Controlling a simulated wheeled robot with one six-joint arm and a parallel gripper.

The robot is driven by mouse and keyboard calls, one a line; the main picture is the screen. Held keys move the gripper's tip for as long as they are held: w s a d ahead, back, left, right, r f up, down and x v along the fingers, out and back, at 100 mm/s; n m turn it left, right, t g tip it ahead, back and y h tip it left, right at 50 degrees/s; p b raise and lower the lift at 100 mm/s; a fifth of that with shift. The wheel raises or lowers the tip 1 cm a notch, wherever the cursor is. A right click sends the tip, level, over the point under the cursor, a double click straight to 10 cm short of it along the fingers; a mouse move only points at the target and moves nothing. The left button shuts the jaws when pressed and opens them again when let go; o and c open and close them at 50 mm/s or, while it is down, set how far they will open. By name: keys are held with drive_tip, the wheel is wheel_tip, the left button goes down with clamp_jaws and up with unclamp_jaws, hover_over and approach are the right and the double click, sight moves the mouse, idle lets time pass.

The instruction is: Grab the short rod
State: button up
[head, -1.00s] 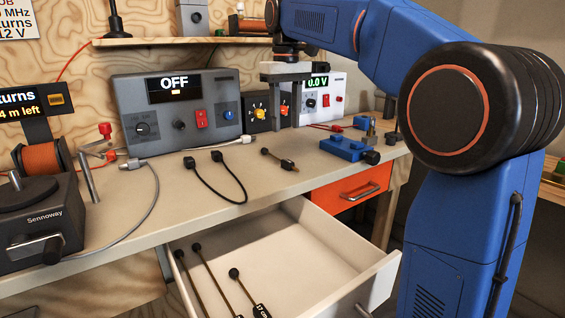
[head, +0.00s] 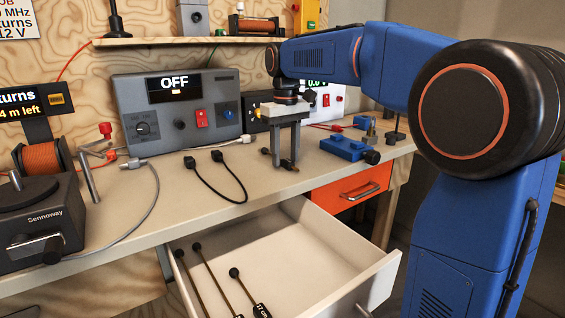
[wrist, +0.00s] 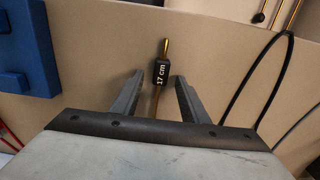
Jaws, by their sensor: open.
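A short brass rod (wrist: 166,47) with a black block marked "17 cm" lies on the workbench in the wrist view. In the head view its black ball end (head: 265,151) shows just left of my gripper, with the rest mostly hidden by the fingers. My gripper (head: 285,166) points down at the bench with its fingers open. In the wrist view my gripper (wrist: 159,75) has one finger on each side of the rod, with the block between the fingertips. A gap shows between the block and each finger.
A black cable (head: 213,186) lies on the bench left of my gripper. The grey power supply (head: 160,105) stands behind. Below, an open white drawer (head: 345,262) holds several long rods with black ball ends.

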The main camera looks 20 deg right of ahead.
clamp_jaws()
